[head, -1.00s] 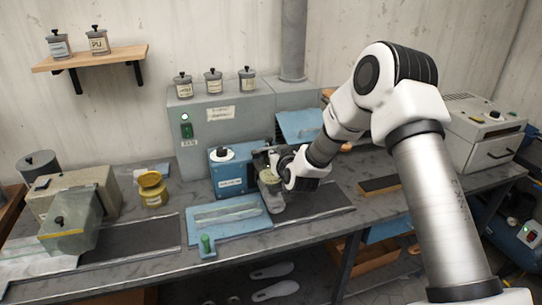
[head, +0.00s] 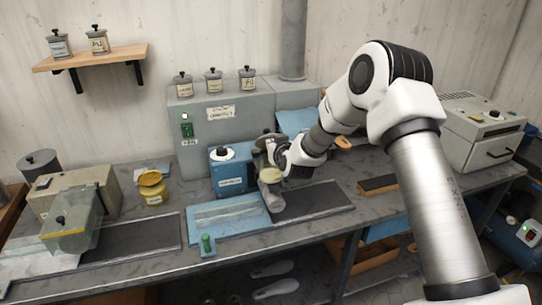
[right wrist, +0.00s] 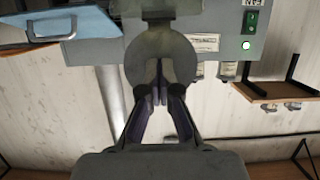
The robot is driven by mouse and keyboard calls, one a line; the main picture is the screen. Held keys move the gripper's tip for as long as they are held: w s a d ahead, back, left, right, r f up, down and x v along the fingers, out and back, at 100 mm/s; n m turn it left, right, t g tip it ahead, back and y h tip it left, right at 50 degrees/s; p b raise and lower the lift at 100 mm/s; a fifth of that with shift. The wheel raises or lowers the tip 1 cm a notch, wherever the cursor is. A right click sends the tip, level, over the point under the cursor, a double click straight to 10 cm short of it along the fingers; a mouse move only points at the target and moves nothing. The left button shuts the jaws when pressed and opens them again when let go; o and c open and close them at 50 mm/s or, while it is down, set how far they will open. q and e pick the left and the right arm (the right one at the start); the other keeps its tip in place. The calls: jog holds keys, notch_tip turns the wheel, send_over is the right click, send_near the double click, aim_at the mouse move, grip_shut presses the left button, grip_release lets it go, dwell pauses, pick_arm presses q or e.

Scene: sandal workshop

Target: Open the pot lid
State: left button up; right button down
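The grey metal pot (head: 271,195) stands on the bench beside the blue box, and cream-coloured content shows through its open top. Its round grey lid (head: 266,138) is raised and tilted steeply above the back of the pot. My right gripper (head: 281,157) reaches in from the right at the lid. In the right wrist view the lid (right wrist: 160,45) is a grey disc right in front of my fingers (right wrist: 160,85), which are close together at its middle; its knob is hidden between them. My left gripper is not in view.
A blue box (head: 230,180) is left of the pot. A yellow jar (head: 152,188) is further left. A dark strip (head: 318,199) right of the pot is clear.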

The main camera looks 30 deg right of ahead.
aim_at(270, 137)
jog(key=shift+w+d+r, duration=0.15)
jog(key=shift+w+r, duration=0.05)
jog(key=shift+w, duration=0.35)
jog(key=shift+w+d+r, duration=0.1)
jog(key=shift+w+r, duration=0.1)
jog(key=shift+w, duration=0.3)
jog(key=shift+w+d, duration=0.25)
jog(key=shift+w, duration=0.75)
jog(key=f+v, duration=0.2)
jog(key=v, duration=1)
jog(key=shift+s+f+p, duration=0.3)
jog(key=shift+p, duration=0.15)
jog(key=shift+a, duration=0.15)
